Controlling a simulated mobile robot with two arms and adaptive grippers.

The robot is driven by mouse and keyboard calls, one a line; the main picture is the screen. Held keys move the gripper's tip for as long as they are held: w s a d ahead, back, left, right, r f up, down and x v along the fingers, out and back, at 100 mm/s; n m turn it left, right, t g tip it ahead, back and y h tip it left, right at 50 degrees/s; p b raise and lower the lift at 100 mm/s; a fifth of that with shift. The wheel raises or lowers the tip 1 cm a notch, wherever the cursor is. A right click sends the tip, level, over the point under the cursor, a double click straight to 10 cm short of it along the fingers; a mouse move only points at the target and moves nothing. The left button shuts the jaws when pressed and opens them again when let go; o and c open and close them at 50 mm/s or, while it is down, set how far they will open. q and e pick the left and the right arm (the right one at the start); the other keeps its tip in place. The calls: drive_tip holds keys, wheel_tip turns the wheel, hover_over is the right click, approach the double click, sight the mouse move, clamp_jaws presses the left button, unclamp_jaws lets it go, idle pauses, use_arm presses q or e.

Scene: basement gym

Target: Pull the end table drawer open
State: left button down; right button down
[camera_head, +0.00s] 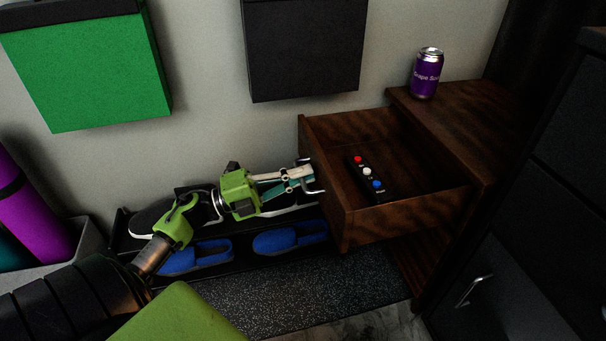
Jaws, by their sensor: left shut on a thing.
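The dark wood end table (455,108) stands at the right. Its drawer (400,222) is pulled well out toward the left, with its inside visible. A black remote with red, white and blue buttons (367,178) lies in the drawer. My left gripper (308,181) is at the drawer's front, shut on the metal drawer handle (318,188). The fingers hide part of the handle. My right gripper is not in view.
A purple soda can (427,73) stands on the end table top. Below my left arm, a black rack (120,235) holds blue slippers (290,237) and dark shoes. A dark cabinet (545,215) is close on the right. A purple rolled mat (32,210) stands at the left.

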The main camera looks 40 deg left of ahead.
use_arm(q)
drive_tip(key=c, duration=2.5)
unclamp_jaws()
drive_tip(key=v, duration=1.2)
drive_tip(key=shift+a, duration=0.1)
